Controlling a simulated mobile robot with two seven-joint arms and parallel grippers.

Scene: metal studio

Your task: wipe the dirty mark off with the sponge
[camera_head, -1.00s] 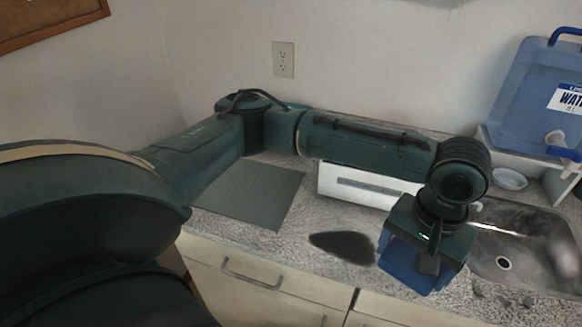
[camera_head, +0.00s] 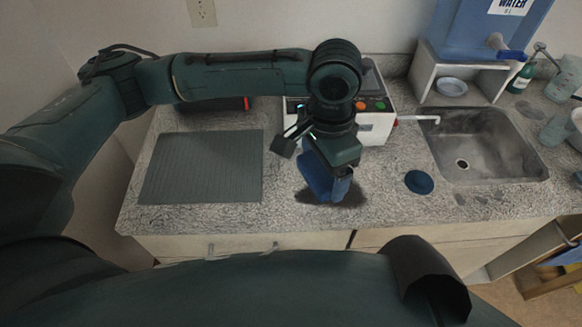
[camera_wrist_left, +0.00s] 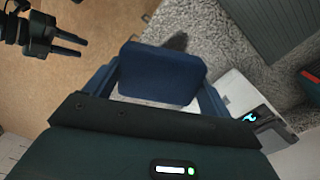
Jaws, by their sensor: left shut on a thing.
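My left gripper (camera_head: 328,188) points down over the counter and is shut on the blue sponge (camera_wrist_left: 160,73), a rounded block between its two blue fingers. In the head view, the fingers mostly hide the sponge. The dirty mark (camera_head: 352,195) is a dark patch on the speckled counter; the gripper covers its middle, and dark parts show on both sides. A bit of the mark (camera_wrist_left: 177,42) shows past the sponge's edge in the wrist view. I cannot tell whether the sponge touches it. My right gripper (camera_wrist_left: 83,48) is empty, its fingers apart, away from the counter.
A grey ribbed mat (camera_head: 205,168) lies to the left. A white machine with coloured buttons (camera_head: 375,125) stands behind the gripper. A dark blue round thing (camera_head: 419,182) lies to the right, before the metal sink (camera_head: 480,145). The blue water container (camera_head: 480,30) stands behind on a shelf.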

